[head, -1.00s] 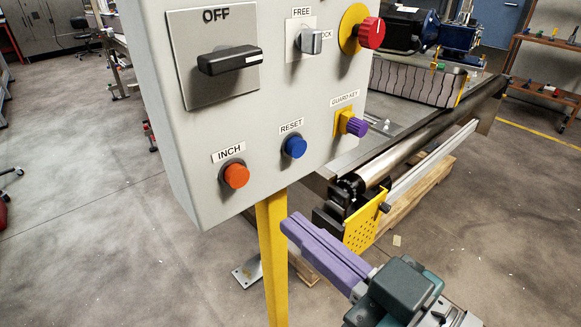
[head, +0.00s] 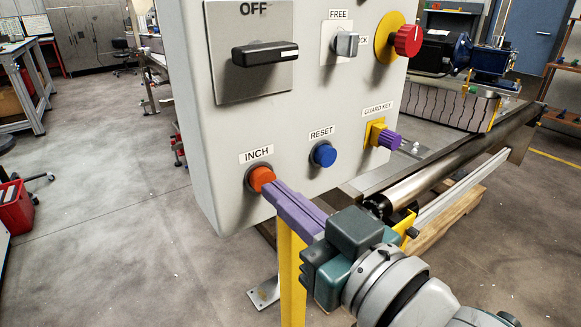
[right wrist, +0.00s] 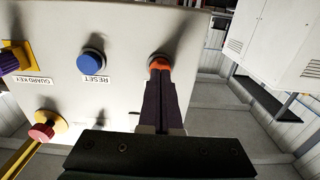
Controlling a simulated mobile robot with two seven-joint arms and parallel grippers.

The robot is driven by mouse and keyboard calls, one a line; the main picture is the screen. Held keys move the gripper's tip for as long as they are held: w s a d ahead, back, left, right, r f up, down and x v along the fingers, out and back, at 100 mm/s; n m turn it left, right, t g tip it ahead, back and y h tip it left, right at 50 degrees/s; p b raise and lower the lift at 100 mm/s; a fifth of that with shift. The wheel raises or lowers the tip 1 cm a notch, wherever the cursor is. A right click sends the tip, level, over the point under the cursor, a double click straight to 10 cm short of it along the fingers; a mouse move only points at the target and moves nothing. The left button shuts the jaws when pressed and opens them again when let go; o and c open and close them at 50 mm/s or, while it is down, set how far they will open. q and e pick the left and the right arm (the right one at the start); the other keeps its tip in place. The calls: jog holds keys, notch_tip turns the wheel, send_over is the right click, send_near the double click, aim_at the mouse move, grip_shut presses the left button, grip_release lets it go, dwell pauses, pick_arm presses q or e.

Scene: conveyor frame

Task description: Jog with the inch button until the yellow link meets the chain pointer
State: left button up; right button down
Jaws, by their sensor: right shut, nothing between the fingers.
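The orange inch button (head: 261,178) sits at the lower left of the grey control panel (head: 215,150), under its INCH label. My right gripper (head: 270,188) is shut and empty, and its purple fingertips are at the button's face, seemingly touching it. In the right wrist view the closed fingers (right wrist: 160,80) end at the orange button (right wrist: 159,63). Whether the button is pressed in cannot be told. The yellow link and the chain pointer cannot be made out. My left gripper is not in view.
The blue reset button (head: 323,154) and the purple guard key (head: 388,139) are to the right of the inch button. A black OFF handle (head: 264,54) and a red knob (head: 407,40) are above. The conveyor frame (head: 450,155) stands behind on the right.

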jog(key=shift+w, duration=0.1)
jog(key=shift+w+a+b, duration=0.35)
jog(key=shift+w, duration=0.05)
jog(key=p+v, duration=0.3)
jog(key=v, duration=0.2)
jog(key=shift+s+d, duration=0.15)
jog(key=shift+s, duration=0.05)
dwell(0.4)
dwell(0.6)
